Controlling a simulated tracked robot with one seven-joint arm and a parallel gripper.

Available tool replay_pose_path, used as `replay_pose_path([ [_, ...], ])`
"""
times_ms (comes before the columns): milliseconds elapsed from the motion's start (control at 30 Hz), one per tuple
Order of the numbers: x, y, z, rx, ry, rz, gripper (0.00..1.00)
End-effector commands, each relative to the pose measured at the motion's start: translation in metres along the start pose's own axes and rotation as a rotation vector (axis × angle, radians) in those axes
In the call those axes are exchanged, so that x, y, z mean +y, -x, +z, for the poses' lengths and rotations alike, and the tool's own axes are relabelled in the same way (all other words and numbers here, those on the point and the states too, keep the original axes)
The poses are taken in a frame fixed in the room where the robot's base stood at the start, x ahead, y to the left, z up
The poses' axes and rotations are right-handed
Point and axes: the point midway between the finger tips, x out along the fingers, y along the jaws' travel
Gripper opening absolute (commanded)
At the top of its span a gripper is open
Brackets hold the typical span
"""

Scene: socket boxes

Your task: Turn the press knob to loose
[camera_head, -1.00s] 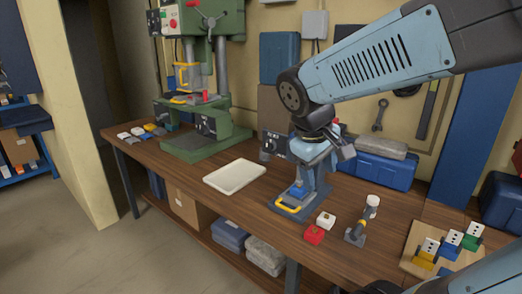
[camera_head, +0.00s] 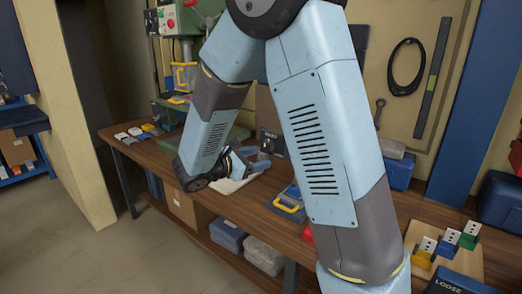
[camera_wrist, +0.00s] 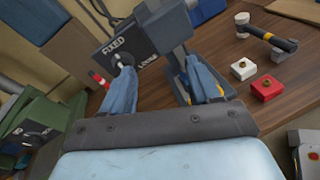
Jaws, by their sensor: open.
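The dark panel (camera_wrist: 112,35) with the words FIXED and LOOSE stands ahead of my gripper in the wrist view. It also shows partly in the head view (camera_head: 272,143). The small knob (camera_wrist: 125,58) sits on this panel; which word it points to I cannot tell. My gripper (camera_wrist: 162,68) is open, its two blue fingers wide apart and nothing seen held. The left fingertip overlaps the knob's lower edge; contact is unclear. In the head view, my gripper (camera_head: 242,162) is low over the bench. The blue-grey press (camera_wrist: 168,25) stands right of the panel, mostly hidden in the head view.
A white block (camera_wrist: 243,68), a red block (camera_wrist: 266,88) and a hammer-like tool (camera_wrist: 268,36) lie right of the press. A colored block rack (camera_head: 445,252) stands at right.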

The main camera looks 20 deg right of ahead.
Motion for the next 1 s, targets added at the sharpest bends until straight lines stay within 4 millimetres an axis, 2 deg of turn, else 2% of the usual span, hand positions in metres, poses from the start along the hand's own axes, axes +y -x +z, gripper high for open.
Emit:
replay_pose_path([
  [33, 0.01, 0.007, -0.013, -0.023, 0.04, 0.049, 0.61],
  [200, 0.033, 0.025, -0.04, -0.079, 0.121, 0.174, 0.61],
  [333, 0.041, 0.032, -0.049, -0.098, 0.145, 0.217, 0.61],
  [433, 0.044, 0.03, -0.05, -0.103, 0.15, 0.228, 0.61],
  [567, 0.046, 0.016, -0.049, -0.103, 0.149, 0.225, 0.61],
  [1000, 0.063, -0.057, -0.043, -0.102, 0.15, 0.224, 0.61],
])
